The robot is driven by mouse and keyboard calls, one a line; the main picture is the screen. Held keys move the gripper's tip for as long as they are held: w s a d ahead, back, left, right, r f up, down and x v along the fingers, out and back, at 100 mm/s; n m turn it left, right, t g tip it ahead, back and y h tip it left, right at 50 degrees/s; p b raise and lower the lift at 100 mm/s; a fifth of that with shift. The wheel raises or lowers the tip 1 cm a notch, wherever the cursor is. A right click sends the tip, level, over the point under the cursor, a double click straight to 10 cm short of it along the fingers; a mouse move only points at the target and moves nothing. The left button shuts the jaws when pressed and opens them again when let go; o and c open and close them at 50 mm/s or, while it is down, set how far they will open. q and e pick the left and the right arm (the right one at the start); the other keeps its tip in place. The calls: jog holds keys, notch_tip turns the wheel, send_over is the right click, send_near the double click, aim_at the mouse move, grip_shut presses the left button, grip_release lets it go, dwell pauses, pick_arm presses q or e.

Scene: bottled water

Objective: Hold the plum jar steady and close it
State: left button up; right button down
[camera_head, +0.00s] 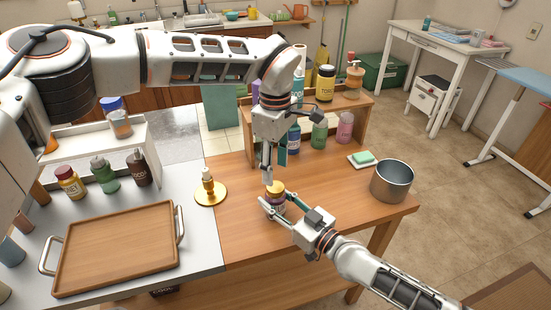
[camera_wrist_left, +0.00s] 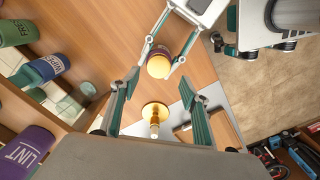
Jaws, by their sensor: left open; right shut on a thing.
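The plum jar (camera_head: 277,201) stands on the wooden table with a yellow lid (camera_head: 275,187) on its top; whether the lid is tight cannot be told. My right gripper (camera_head: 275,208) is shut around the jar's body from the front right. In the left wrist view, the jar (camera_wrist_left: 163,49) shows between the right gripper's fingers (camera_wrist_left: 166,52), its yellow lid (camera_wrist_left: 158,67) facing the camera. My left gripper (camera_head: 270,174) points down just above the lid. It is open, with a wide gap between its fingers (camera_wrist_left: 155,97) and nothing held.
A brass candlestick (camera_head: 209,190) stands left of the jar. A metal pot (camera_head: 392,181) and a green sponge on a dish (camera_head: 363,159) are to the right. A shelf with several bottles (camera_head: 344,127) is behind. A wooden tray (camera_head: 117,245) lies on the left counter.

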aim_at(275, 186)
pick_arm(q)
jog(key=n, duration=0.5)
jog(key=shift+r+n, duration=0.2)
jog(key=shift+n, duration=0.1)
jog(key=n, duration=0.5)
jog(key=shift+r, duration=0.25)
jog(key=n, duration=0.5)
jog(key=shift+w+r+n, duration=0.1)
jog(key=shift+r+n, duration=0.1)
jog(key=shift+n, duration=0.1)
jog(key=n, duration=0.6)
jog(key=shift+r, duration=0.25)
jog(key=shift+f, duration=0.15)
jog(key=shift+f, duration=3.85)
jog(key=c, duration=1.1)
jog(key=shift+c, duration=0.2)
